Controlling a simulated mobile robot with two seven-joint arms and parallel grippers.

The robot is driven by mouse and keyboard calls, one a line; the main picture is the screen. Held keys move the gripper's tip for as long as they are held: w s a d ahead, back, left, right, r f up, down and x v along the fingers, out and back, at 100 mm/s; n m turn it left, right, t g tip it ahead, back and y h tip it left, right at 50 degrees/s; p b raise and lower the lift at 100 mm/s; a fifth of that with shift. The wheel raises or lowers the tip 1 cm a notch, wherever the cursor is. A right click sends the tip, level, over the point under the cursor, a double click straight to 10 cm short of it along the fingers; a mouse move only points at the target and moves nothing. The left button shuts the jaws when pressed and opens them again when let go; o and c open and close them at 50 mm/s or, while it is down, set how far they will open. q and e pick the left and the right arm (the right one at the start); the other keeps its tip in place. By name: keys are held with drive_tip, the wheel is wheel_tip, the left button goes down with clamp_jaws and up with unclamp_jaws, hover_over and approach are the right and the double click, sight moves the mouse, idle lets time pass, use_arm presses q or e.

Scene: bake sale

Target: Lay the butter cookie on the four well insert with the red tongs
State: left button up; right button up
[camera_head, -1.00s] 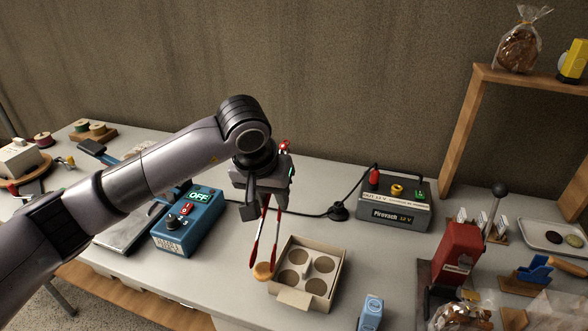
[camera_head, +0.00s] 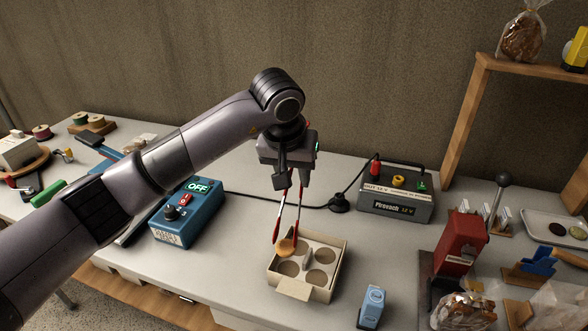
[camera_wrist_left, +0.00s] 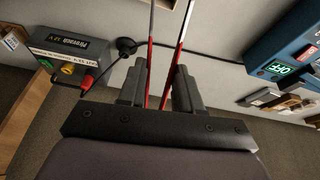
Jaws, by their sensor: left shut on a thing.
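My left gripper (camera_head: 288,180) is shut on the red tongs (camera_head: 277,228), which hang down from it with their tips low. The left wrist view shows the tongs (camera_wrist_left: 151,70) between the gripper's fingers (camera_wrist_left: 158,92). The round golden butter cookie (camera_head: 286,247) is at the tong tips, over the back left part of the box with the four well insert (camera_head: 307,265). I cannot tell whether the cookie touches the insert. The back left well is largely hidden by the cookie; the other wells look empty. My right gripper is not in view.
A blue box reading OFF (camera_head: 187,212) stands left of the insert, and a grey Pirovach power unit (camera_head: 396,205) behind right. A small blue carton (camera_head: 371,307) and a red lever press (camera_head: 460,243) stand to the right. A black cable (camera_head: 262,200) runs behind.

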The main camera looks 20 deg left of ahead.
use_arm(q)
drive_tip(key=shift+o, duration=0.2)
drive_tip(key=shift+f+b, duration=1)
drive_tip(key=shift+f, duration=0.95)
drive_tip(key=shift+c, duration=0.4)
drive_tip(key=shift+s, duration=0.1)
drive_tip(key=o, duration=0.4)
drive_tip(key=shift+r+p, duration=3.1)
drive_tip(key=shift+r, duration=1.95)
